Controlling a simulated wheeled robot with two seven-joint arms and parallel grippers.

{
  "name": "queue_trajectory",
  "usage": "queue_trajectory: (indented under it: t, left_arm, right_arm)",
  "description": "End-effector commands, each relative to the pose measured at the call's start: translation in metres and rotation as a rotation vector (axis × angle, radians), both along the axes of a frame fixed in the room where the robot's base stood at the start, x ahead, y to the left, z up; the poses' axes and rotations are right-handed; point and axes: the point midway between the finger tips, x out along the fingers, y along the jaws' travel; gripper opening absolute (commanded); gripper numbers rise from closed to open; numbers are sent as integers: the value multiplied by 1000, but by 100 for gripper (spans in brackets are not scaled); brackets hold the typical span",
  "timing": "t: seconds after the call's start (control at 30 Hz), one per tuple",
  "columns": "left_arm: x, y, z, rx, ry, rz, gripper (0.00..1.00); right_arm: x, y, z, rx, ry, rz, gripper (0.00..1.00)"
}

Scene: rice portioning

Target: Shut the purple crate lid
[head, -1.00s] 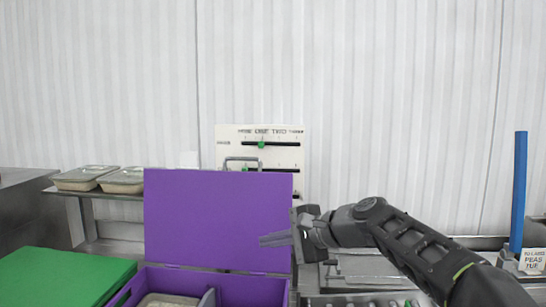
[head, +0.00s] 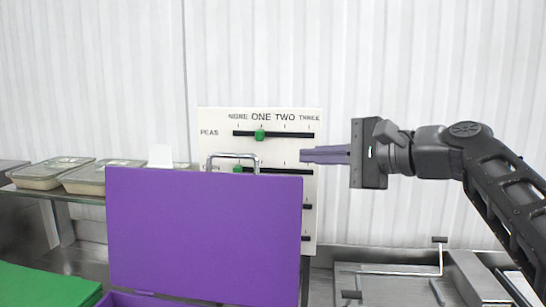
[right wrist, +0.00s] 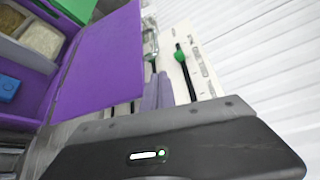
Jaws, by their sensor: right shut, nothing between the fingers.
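The purple crate lid (head: 205,235) stands open and upright in the head view. It also shows in the right wrist view (right wrist: 98,65), tilted across the picture. Only a strip of the purple crate (head: 130,300) shows at the bottom of the head view; its inside shows at the left of the right wrist view (right wrist: 42,62). My right gripper (head: 305,155) is shut and empty, to the right of the lid and higher than its top edge. Its closed fingers point left and also show in the right wrist view (right wrist: 155,95). My left gripper is not in view.
A white slider panel (head: 220,140) with green knobs stands behind the lid. Metal trays (head: 100,175) sit on a shelf at left. A green lid (head: 40,287) lies at lower left. A blue item (right wrist: 8,88) lies in the crate. A steel surface (head: 400,285) is at lower right.

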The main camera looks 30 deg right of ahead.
Motion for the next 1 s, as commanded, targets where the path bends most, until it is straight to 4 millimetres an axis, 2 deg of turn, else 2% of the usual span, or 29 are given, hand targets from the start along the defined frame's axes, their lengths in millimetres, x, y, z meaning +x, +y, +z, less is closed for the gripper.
queue_trajectory:
  t: [0.27, 0.7, 0.83, 1.0]
  left_arm:
    - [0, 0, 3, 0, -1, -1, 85]
    - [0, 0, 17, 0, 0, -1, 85]
    - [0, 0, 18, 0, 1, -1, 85]
    - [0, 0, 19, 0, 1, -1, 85]
  right_arm:
    - [14, 6, -3, 0, 3, 2, 0]
    - [76, 34, -15, 1, 3, 2, 0]
    - [87, 38, -18, 1, 3, 0, 0]
    - [91, 40, -19, 0, 1, 0, 0]
